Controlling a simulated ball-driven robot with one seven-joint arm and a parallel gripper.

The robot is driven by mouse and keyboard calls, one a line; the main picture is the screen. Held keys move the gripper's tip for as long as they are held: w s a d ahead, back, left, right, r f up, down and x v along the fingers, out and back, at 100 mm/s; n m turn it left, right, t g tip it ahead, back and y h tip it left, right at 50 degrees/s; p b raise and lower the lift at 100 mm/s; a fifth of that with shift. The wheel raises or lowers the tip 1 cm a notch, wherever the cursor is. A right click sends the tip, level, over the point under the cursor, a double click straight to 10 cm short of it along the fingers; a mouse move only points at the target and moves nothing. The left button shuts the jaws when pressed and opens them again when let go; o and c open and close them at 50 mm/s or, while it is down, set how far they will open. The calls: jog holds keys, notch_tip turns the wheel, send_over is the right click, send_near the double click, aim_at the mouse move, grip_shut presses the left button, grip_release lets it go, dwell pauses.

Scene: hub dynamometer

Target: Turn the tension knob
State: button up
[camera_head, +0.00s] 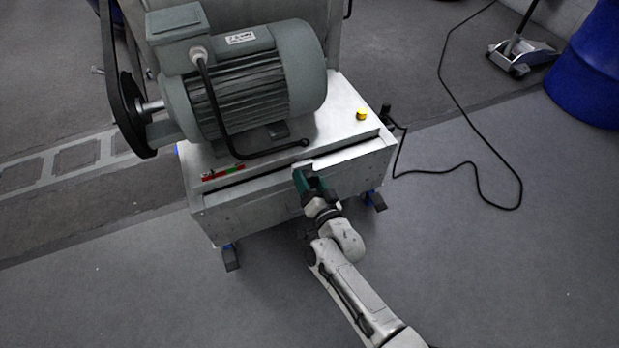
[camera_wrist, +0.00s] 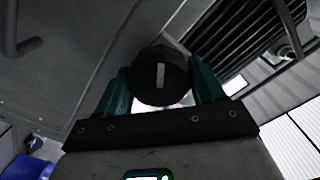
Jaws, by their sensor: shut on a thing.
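The tension knob (camera_wrist: 160,76) is black and round with a pale mark on its face, seen in the wrist view. My gripper (camera_wrist: 162,88) has green fingers on both sides of the knob and is shut on it. In the head view my gripper (camera_head: 306,180) is at the front edge of the grey metal cabinet (camera_head: 262,197). There the knob is hidden by the gripper and cannot be made out.
A large grey motor (camera_head: 250,85) with a black pulley wheel (camera_head: 127,105) sits on the cabinet. A yellow button (camera_head: 361,114) is on its top right. A black cable (camera_head: 480,135) lies on the floor at right, near a blue drum (camera_head: 592,70). The floor in front is clear.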

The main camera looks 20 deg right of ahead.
jog(key=n+p, duration=0.1)
jog(key=n, duration=0.1)
jog(key=n+p, duration=0.1)
jog(key=n, duration=0.2)
jog(key=shift+d+r+n, duration=0.1)
jog(key=shift+r+n, duration=0.1)
jog(key=shift+n, duration=0.1)
jog(key=n+p, duration=0.1)
jog(key=n, duration=0.8)
jog(key=n+p, duration=0.1)
jog(key=shift+a+n, duration=0.25)
jog(key=shift+n, duration=0.15)
jog(key=n, duration=0.4)
jog(key=shift+a+f+n, duration=0.1)
jog(key=shift+a+n, duration=0.05)
jog(key=shift+n, duration=0.25)
jog(key=shift+a, duration=0.1)
jog(key=o, duration=1)
jog(key=shift+f, duration=0.1)
jog(key=shift+s, duration=0.1)
